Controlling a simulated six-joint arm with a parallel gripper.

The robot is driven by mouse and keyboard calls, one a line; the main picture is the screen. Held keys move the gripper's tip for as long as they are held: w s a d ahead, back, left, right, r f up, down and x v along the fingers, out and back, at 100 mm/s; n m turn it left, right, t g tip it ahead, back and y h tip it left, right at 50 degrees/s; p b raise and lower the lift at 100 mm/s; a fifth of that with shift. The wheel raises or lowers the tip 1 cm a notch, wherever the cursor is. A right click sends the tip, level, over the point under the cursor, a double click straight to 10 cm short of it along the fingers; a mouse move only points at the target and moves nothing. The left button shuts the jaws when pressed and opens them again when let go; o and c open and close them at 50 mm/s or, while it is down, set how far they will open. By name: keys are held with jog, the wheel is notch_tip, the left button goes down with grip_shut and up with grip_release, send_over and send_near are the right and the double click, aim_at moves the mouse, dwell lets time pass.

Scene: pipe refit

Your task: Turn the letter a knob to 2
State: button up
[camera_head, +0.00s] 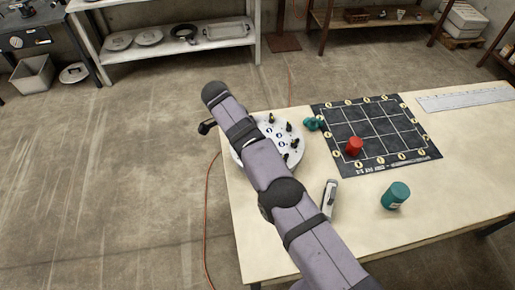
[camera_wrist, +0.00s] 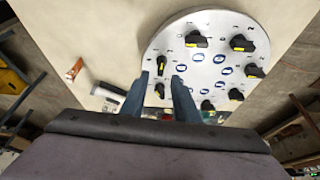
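A round pale panel (camera_wrist: 215,20) with several black knobs with yellow marks and blue labels fills the upper right of the wrist view. The panel (camera_head: 240,153) is partly hidden behind my arm in the head view. My gripper (camera_wrist: 160,76) is open, its two blue-grey fingers apart over the panel's left part. One knob (camera_wrist: 159,91) shows in the gap between the fingers, and another knob (camera_wrist: 161,65) shows just beyond the tips. I cannot tell whether the fingers touch either knob. The letters are too small to read, so I cannot tell which knob is a.
The table (camera_head: 300,240) also holds a dark grid board (camera_head: 380,130), a red cylinder (camera_head: 354,146), a teal cylinder (camera_head: 395,195), a teal piece (camera_head: 314,124), a grey handheld object (camera_head: 330,198) and a ruler (camera_head: 465,98). The table's front right is clear.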

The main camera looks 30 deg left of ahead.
jog(key=shift+r+p, duration=2.45)
jog(key=shift+r, duration=0.25)
jog(key=shift+o, duration=0.6)
